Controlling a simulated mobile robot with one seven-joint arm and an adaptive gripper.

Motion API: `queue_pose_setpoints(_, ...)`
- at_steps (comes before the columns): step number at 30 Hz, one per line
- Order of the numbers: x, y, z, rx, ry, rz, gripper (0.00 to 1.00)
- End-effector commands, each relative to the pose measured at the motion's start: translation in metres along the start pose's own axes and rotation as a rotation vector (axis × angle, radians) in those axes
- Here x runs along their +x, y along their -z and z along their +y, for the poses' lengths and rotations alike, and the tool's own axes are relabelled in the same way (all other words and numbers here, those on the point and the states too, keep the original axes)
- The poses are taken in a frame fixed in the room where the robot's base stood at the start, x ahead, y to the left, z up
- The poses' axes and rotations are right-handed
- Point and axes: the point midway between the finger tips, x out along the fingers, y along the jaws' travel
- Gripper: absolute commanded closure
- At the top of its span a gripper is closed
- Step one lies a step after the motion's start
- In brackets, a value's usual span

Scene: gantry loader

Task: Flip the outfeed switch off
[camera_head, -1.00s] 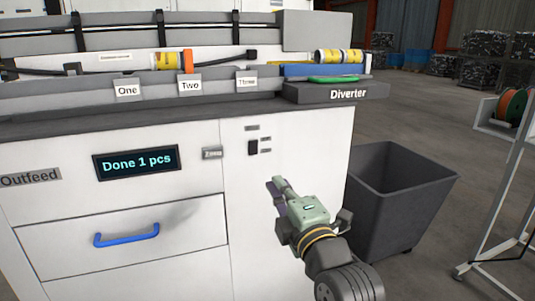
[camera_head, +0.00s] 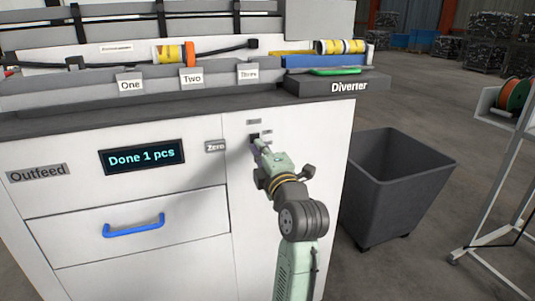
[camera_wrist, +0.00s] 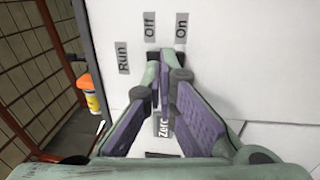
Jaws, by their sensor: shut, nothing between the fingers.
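The outfeed switch (camera_head: 254,136) is a small black rocker on the white front panel (camera_head: 235,185), with small labels above and beside it. My gripper (camera_head: 259,146) is shut and empty, its tips at the switch and covering most of it. I cannot tell whether they touch it, or which way it is set.
A display (camera_head: 142,156) reads "Done 1 pcs", beside the Zero label (camera_head: 215,146) and the Outfeed label (camera_head: 37,173). Below is a drawer with a blue handle (camera_head: 134,225). The Diverter ledge (camera_head: 349,87) juts out above; a grey bin (camera_head: 430,180) stands right.

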Motion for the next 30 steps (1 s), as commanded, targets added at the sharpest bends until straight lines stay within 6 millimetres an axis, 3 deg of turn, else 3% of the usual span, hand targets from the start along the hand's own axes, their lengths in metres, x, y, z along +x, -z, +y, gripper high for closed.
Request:
queue_pose_setpoints(5, 0.011, 0.000, 0.001, 0.000, 0.000, 0.000, 1.00)
queue_pose_setpoints(30, 0.024, 0.000, 0.010, -0.002, 0.093, -0.001, 1.00)
